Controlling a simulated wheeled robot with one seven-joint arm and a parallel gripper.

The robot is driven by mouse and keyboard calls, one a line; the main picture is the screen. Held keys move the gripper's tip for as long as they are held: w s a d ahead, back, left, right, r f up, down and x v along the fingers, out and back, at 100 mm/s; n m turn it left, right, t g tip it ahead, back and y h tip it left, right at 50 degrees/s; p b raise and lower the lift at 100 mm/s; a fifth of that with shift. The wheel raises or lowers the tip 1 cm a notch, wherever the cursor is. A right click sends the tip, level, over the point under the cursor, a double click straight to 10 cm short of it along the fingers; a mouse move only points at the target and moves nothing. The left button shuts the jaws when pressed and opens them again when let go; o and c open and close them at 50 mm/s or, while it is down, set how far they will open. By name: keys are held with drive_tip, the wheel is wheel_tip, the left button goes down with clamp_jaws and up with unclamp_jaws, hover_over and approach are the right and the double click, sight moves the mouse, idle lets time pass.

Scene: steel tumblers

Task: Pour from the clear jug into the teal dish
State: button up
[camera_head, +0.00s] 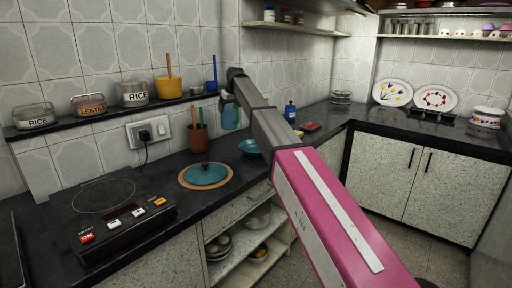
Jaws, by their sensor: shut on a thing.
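My gripper (227,94), at the end of my grey and pink arm, is up near the back wall, above the counter. It is shut on the clear jug (231,117), which looks bluish and hangs in the air below the jaws. The jug looks roughly upright, but it is small and I cannot tell its tilt or contents. The teal dish (249,146) sits on the counter below and to the right of the jug. My arm hides part of its right side.
A brown cup with utensils (198,138) stands left of the jug. A teal lid (205,174) lies on a round wooden mat in front. An induction cooker (110,205) is at left. A blue bottle (290,112) stands behind my arm. A shelf holds jars (133,94) and a yellow pot (168,87).

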drive_tip(key=s+f+m+h, duration=0.3)
drive_tip(key=s+m, duration=0.4)
drive_tip(key=m, duration=0.4)
drive_tip(key=s+f+m+g+h, duration=0.1)
drive_tip(key=s+f+m+h, duration=0.3)
drive_tip(key=s+m, duration=0.4)
drive_tip(key=f+m, duration=0.1)
drive_tip(key=m, duration=0.1)
drive_tip(key=shift+s+a+m+g, duration=0.2)
drive_tip(key=shift+a+m+g, duration=0.1)
drive_tip(key=shift+a+m, duration=0.1)
drive_tip(key=shift+d, duration=0.1)
drive_tip(key=shift+w+d+r+g+y, duration=0.1)
drive_tip(key=shift+w+d+g+y, duration=0.3)
drive_tip(key=shift+d+y, duration=0.55)
drive_tip(key=shift+w+d+r+g+y, duration=0.1)
drive_tip(key=shift+w+d+g+y, duration=0.15)
drive_tip(key=shift+d+g+y, duration=0.6)
drive_tip(key=shift+w+d+g+y, duration=0.1)
drive_tip(key=shift+w+d+y, duration=0.4)
drive_tip(key=shift+y, duration=0.8)
drive_tip(key=shift+d+f+y+p, duration=0.15)
drive_tip(key=shift+d+y+p, duration=0.15)
drive_tip(key=shift+d+y, duration=0.25)
